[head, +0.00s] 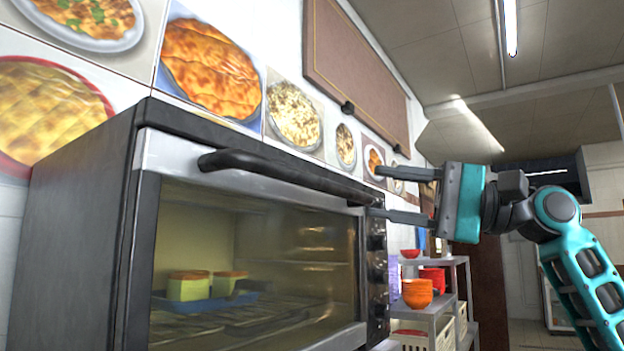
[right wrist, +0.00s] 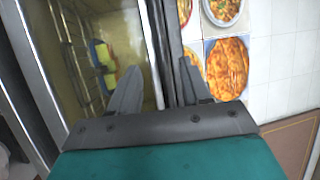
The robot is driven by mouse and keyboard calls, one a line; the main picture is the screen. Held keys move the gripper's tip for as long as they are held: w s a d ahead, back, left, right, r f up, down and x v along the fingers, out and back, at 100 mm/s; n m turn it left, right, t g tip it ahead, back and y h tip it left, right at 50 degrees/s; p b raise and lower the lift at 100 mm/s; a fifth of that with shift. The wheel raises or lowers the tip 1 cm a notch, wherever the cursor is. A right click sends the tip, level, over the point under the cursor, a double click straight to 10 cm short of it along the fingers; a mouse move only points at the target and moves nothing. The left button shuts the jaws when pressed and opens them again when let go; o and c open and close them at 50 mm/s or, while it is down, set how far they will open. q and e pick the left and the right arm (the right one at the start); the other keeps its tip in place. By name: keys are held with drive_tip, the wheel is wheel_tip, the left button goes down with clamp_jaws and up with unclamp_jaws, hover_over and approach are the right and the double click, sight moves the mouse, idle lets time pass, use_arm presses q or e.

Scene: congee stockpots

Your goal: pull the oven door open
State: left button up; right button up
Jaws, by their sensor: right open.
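The oven (head: 75,225) stands at the left in the head view with its glass door (head: 300,235) shut. The door handle (head: 270,172) is a dark bar along the top of the door; it also shows in the right wrist view (right wrist: 158,30). My right gripper (head: 374,190) is at the handle's right end, with one finger above it and one below. In the right wrist view, the handle runs between the two open fingers (right wrist: 159,68), which do not close on it. Whether either finger touches it is unclear. My left gripper is out of view.
Inside the oven, yellow-green containers (head: 188,288) sit with a blue tray (head: 215,302) above a rack. Knobs (head: 378,270) line the oven's right side. A grey shelf (head: 440,310) with orange bowls (head: 417,291) stands beyond. Food pictures cover the wall behind.

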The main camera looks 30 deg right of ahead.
sight(324, 184)
drive_tip(key=p+x, duration=0.2)
drive_tip(key=x, duration=0.8)
drive_tip(key=shift+w+a+r, duration=0.1)
drive_tip(key=shift+a, duration=0.05)
clamp_jaws()
